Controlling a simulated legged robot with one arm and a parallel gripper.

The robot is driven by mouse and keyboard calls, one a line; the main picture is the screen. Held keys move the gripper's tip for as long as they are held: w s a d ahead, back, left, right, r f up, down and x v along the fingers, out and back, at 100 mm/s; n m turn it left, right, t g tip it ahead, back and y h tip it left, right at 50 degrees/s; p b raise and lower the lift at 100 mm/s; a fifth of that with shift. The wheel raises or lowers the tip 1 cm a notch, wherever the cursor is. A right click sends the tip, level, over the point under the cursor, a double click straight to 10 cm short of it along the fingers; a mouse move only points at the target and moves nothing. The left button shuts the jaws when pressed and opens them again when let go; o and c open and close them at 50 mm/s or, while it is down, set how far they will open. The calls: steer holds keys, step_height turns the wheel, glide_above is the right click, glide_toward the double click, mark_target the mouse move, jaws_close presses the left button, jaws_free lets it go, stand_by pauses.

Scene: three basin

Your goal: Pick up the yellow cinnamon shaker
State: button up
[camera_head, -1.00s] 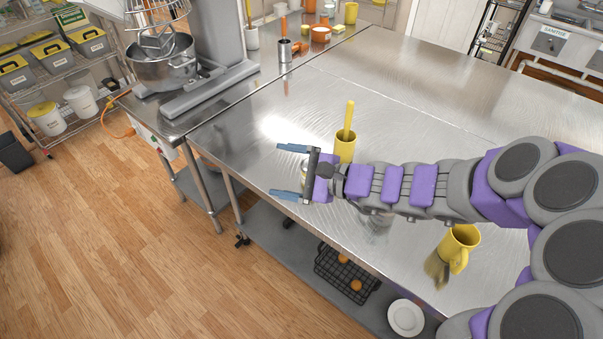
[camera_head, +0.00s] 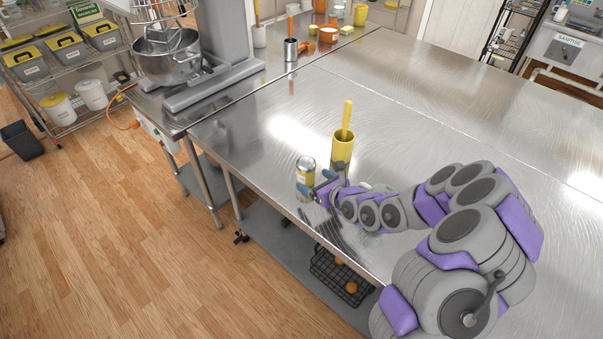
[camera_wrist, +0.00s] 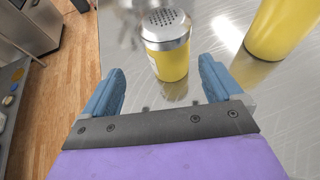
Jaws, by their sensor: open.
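The yellow cinnamon shaker (camera_head: 305,177) with a silver lid stands upright near the front edge of the steel table. In the wrist view the shaker (camera_wrist: 168,48) shows its perforated metal top, just beyond my fingertips and roughly centred between them. My gripper (camera_head: 324,187) is low over the table, beside the shaker on its right. In the wrist view my gripper (camera_wrist: 160,85) has its two blue fingers spread apart with nothing held between them.
A yellow container with a yellow utensil (camera_head: 343,148) stands close behind my gripper; its lower part also shows in the wrist view (camera_wrist: 280,28). The steel table (camera_head: 400,100) is clear behind it. A mixer (camera_head: 172,58) stands at the left. The table's front edge is close.

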mark_target(313, 175)
steer(key=shift+w+a+f, duration=0.15)
steer(key=shift+w+f, duration=0.15)
steer(key=shift+w, duration=0.25)
steer(key=shift+w+d+f+b, duration=0.15)
steer(key=shift+w+b, duration=0.05)
steer(key=shift+w, duration=0.2)
steer(key=shift+w+d+f+b, duration=0.1)
steer(key=shift+w+d+b, duration=0.05)
steer(key=shift+w, duration=0.2)
steer(key=shift+w+a, duration=0.1)
steer(key=shift+w, duration=0.05)
steer(key=x, duration=0.2)
steer(key=b+x, duration=0.1)
steer(key=x, duration=0.1)
steer(key=a+x, duration=0.1)
steer(key=x, duration=0.1)
steer(key=shift+s+r+b, duration=0.3)
steer(key=shift+d+r, duration=0.15)
steer(key=shift+d, duration=0.5)
steer(key=shift+c, duration=0.6)
steer(key=shift+a, duration=0.5)
steer(key=c, duration=0.9)
steer(key=shift+d, duration=0.3)
steer(key=shift+c, duration=0.5)
